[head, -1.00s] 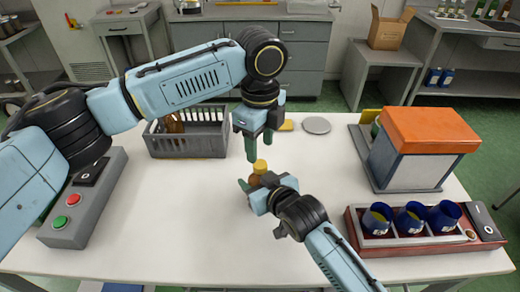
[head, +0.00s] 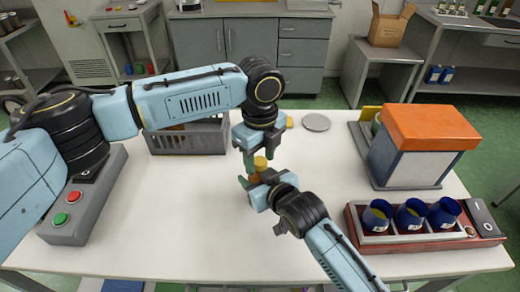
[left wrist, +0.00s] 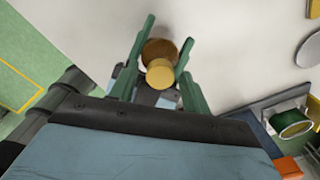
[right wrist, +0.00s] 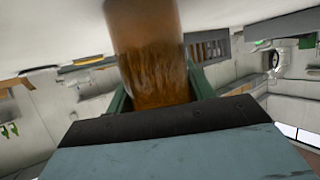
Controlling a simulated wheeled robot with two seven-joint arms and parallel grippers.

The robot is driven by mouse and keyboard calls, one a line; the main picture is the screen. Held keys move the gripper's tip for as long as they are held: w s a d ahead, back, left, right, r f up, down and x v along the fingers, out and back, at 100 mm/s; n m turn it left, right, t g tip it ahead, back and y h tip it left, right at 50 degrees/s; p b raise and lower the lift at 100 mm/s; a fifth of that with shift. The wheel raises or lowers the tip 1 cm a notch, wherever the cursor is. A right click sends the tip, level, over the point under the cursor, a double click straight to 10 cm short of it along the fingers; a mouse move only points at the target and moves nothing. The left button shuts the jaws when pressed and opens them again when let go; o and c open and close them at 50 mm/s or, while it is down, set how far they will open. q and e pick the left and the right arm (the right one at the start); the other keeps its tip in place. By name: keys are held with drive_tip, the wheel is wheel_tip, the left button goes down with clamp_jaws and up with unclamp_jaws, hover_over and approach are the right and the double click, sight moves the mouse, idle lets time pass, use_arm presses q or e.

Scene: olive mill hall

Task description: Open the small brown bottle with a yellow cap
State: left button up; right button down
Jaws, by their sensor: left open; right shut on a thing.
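The small brown bottle (right wrist: 150,60) fills the middle of the right wrist view, between the fingers of my right gripper. Its yellow cap (head: 260,163) shows in the head view, and the cap (left wrist: 159,73) also shows in the left wrist view with the brown body (left wrist: 160,48) behind it. My right gripper (head: 250,184) is shut on the bottle's body, coming from the front right. My left gripper (head: 254,158) points down from above, open, with its green fingers on either side of the cap. In the left wrist view gaps show between fingers and cap.
A grey crate (head: 190,141) stands behind on the left. A button box (head: 85,215) lies at the left edge. An orange-topped machine (head: 415,150) and a red tray (head: 400,245) with blue cups stand at right. The front middle of the white table (head: 200,235) is clear.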

use_arm(q)
drive_tip(key=c, duration=1)
drive_tip(key=o, duration=1.1)
drive_tip(key=shift+r, duration=0.1)
wheel_tip(320, 180, up, 8)
drive_tip(key=shift+f, duration=0.25)
drive_tip(key=shift+c, duration=0.5)
drive_tip(key=shift+f, duration=3.9)
